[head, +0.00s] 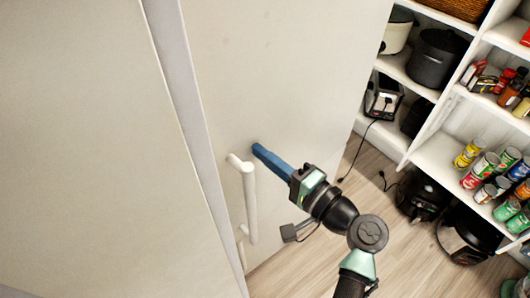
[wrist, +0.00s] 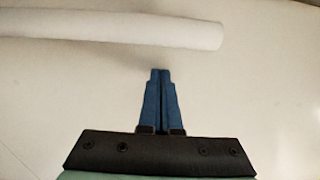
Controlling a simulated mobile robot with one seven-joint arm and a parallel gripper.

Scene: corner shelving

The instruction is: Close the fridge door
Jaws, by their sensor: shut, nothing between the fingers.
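The fridge door (head: 275,85) is a large pale panel in the head view; it fills the wrist view as a plain pale surface (wrist: 240,90). A whitish bar handle (head: 250,205) runs down the door, and it crosses the upper left of the wrist view (wrist: 130,36). My gripper (head: 257,149) has blue fingers that are shut together and empty. Its fingertips are beside the upper end of the handle, to its right, at or very near the door face. I cannot tell whether they touch it. The fingers (wrist: 160,75) are not around the handle.
A large pale panel (head: 90,150) with a grey edge fills the left. White shelves (head: 445,155) on the right hold a dark pot (head: 437,57), several cans (head: 485,165) and jars. Black appliances (head: 425,195) stand on the wooden floor (head: 375,200). Some floor between the door and shelves is clear.

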